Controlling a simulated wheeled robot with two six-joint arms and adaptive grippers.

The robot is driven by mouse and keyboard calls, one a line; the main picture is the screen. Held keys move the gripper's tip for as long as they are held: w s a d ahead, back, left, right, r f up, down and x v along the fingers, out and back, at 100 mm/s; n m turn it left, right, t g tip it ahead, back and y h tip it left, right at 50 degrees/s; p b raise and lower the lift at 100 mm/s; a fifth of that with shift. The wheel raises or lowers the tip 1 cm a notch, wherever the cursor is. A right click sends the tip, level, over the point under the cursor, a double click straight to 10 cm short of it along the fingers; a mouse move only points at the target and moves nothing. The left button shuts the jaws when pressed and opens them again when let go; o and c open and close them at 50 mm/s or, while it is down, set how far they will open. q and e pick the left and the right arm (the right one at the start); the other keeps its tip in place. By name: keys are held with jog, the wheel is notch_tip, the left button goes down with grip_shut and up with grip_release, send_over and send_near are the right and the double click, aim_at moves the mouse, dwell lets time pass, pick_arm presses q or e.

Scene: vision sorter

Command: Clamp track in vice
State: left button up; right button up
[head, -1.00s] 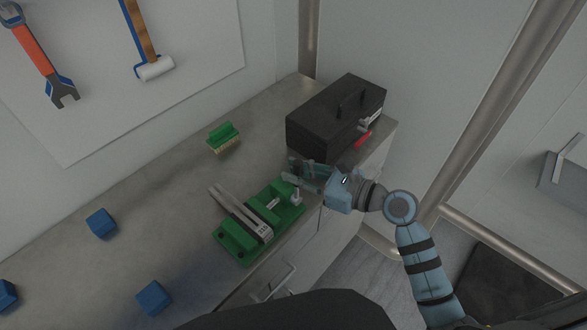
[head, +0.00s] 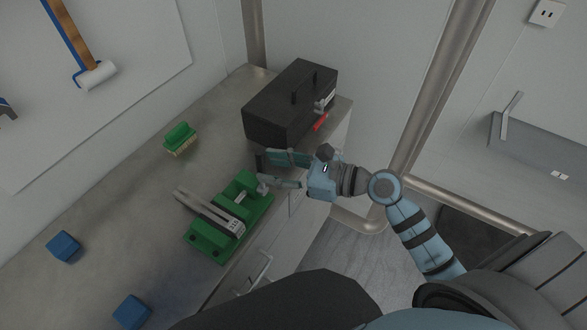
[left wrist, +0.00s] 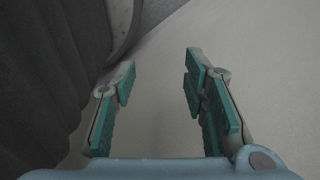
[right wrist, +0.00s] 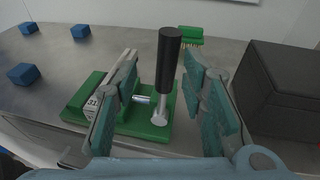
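The green vice (head: 204,243) sits on the grey bench near its front edge. The grey metal track (head: 208,212) lies across it between the green jaws; I cannot tell how tightly it is held. The vice lever, with a black grip (right wrist: 168,62) and metal stem, stands upright at the vice's right end in the right wrist view. My right gripper (head: 272,172) is open, its fingers on either side of the lever's line of sight, with no clear contact. My left gripper (left wrist: 160,85) is open and empty before a plain pale surface, outside the head view.
A black toolbox (head: 290,100) stands right behind my right gripper, with a red-handled tool (head: 320,122) by it. A green brush (head: 180,138) and blue blocks (head: 64,246) lie on the bench. A hammer (head: 92,75) hangs on the wall board. The bench left of the vice is mostly clear.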

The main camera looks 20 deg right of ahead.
jog(key=v, duration=0.8)
jog(key=shift+s+a, duration=0.1)
jog(key=shift+a, duration=0.05)
jog(key=shift+r, duration=0.1)
